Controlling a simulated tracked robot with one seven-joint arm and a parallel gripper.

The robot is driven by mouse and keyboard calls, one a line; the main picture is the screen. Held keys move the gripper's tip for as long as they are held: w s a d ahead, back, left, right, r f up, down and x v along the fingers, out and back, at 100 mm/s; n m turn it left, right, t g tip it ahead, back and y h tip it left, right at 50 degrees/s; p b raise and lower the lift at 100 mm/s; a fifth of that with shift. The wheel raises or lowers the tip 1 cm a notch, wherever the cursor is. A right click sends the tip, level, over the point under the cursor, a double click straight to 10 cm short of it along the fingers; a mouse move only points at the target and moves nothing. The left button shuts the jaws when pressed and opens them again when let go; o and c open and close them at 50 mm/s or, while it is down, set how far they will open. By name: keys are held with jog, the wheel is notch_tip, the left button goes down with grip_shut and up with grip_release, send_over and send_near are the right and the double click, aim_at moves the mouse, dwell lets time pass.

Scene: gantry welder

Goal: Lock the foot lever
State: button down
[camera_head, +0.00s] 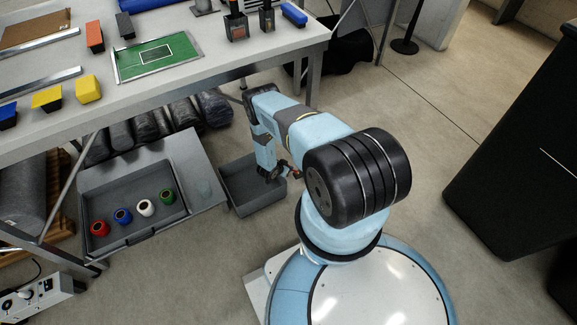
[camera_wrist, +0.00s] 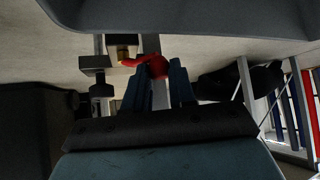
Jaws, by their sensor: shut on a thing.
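In the wrist view, a red lever (camera_wrist: 158,66) with a rounded end sits at the tips of my gripper (camera_wrist: 163,72). My two blue fingers are closed about its rounded end, one on each side. The lever's other end runs left to a brass-coloured part (camera_wrist: 123,53) on a metal bracket next to an upright bar. In the head view, my gripper (camera_head: 281,172) is low beside the table leg, at a grey bin.
The grey bin (camera_head: 240,195) stands on the floor close to my gripper. An open drawer (camera_head: 95,247) with several coloured rolls is left of it. The worktable (camera_head: 215,60) overhangs above. A dark cabinet (camera_head: 510,150) stands right; the floor between is clear.

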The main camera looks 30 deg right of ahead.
jog(key=shift+s+a+n+t+y, duration=0.1)
jog(key=shift+s+n+t+y, duration=0.7)
jog(key=shift+n, duration=0.65)
jog(key=shift+s+a+n+t+y, duration=0.1)
jog(key=shift+s+n+t+y, duration=0.65)
jog(key=shift+n, duration=0.75)
jog(key=shift+s+a+n+t+y, duration=0.1)
jog(key=shift+s+n+t+y, duration=0.75)
jog(key=shift+n, duration=0.6)
jog(key=shift+w+d, duration=0.1)
jog(key=shift+w, duration=0.05)
jog(key=c, duration=1)
grip_release()
jog(key=shift+o, duration=0.2)
jog(key=shift+w, duration=0.1)
jog(key=v, duration=1.3)
jog(key=shift+s+r, duration=0.25)
jog(key=shift+r, duration=0.1)
